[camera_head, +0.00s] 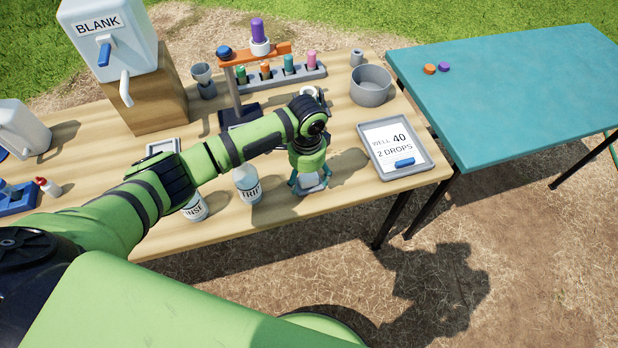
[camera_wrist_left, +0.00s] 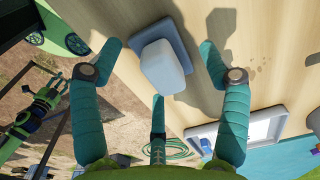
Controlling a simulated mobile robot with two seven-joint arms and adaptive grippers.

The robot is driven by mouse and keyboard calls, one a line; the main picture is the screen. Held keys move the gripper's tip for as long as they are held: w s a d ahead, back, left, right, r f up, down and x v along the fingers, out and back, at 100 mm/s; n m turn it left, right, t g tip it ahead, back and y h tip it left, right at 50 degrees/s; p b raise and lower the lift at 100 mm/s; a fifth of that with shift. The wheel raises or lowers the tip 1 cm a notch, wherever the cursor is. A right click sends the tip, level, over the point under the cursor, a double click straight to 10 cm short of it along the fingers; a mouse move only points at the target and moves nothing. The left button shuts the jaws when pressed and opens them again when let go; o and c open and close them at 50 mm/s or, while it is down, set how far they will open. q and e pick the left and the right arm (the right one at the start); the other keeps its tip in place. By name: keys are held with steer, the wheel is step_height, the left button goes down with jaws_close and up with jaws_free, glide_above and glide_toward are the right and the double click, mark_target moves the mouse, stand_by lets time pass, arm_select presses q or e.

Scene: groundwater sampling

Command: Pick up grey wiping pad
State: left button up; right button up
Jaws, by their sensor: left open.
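The grey wiping pad is a pale grey block (camera_wrist_left: 163,68) on a darker blue-grey base (camera_wrist_left: 172,32). It lies on the wooden table near its front edge. In the head view the pad (camera_head: 311,182) shows partly between my left gripper's fingers. My left gripper (camera_head: 309,179) points down over the pad, open, with nothing held. In the left wrist view, its teal fingers (camera_wrist_left: 163,58) stand apart on either side of the pad, with visible gaps. A small green arm at the left of that view seems to be my right one; its finger state is unclear.
A white TRIP bottle (camera_head: 247,186) and another bottle (camera_head: 195,207) stand left of the gripper. A grey tray (camera_head: 424,166) with a card lies right, a grey bowl (camera_head: 371,86) behind. A rack (camera_head: 300,77) of coloured vials stands at the back. A teal table (camera_head: 520,90) adjoins.

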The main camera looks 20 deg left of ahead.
arm_select(q)
steer(key=shift+w+f, duration=0.25)
steer(key=shift+f, duration=0.6)
steer(key=shift+s+r, duration=0.1)
steer(key=shift+s, duration=0.1)
steer(key=c, duration=1.3)
steer(key=shift+s, duration=0.15)
steer(key=shift+a+r, duration=0.1)
steer(key=shift+r, duration=0.15)
steer(key=shift+c, duration=0.8)
steer(key=r, duration=0.2)
steer(key=d+r, duration=0.1)
steer(key=shift+r+b, duration=0.4)
jaws_close()
steer(key=s+d+r+b, duration=0.1)
steer(key=s+d+r, duration=0.1)
steer(key=d+r, duration=0.4)
steer(key=d, duration=0.4)
steer(key=shift+d+r+b, duration=0.3)
steer(key=shift+r, duration=0.05)
